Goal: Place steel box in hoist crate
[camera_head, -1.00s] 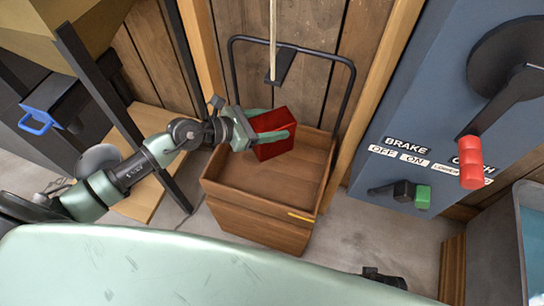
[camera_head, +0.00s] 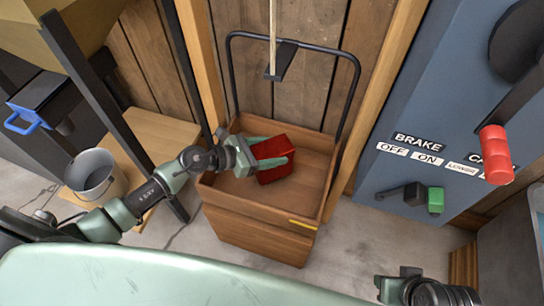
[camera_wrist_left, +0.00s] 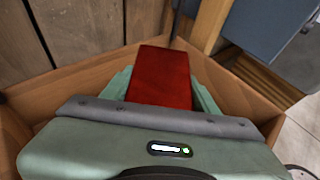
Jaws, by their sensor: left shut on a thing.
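A red box (camera_head: 272,158), the only box in my grip, is held between the green fingers of my left gripper (camera_head: 268,154). It hangs over or within the open top of the wooden hoist crate (camera_head: 258,222), toward its back. In the left wrist view the red box (camera_wrist_left: 160,78) sits between the fingers, with the crate walls (camera_wrist_left: 262,100) around it. I cannot tell whether it touches the crate floor. The crate has a dark hoop handle and hangs by a rope.
A blue-grey panel (camera_head: 400,170) with a red-handled lever (camera_head: 495,155) and a green-tipped brake lever (camera_head: 435,200) stands right of the crate. A metal bucket (camera_head: 92,175) stands on a wooden board at left. A plank wall is behind.

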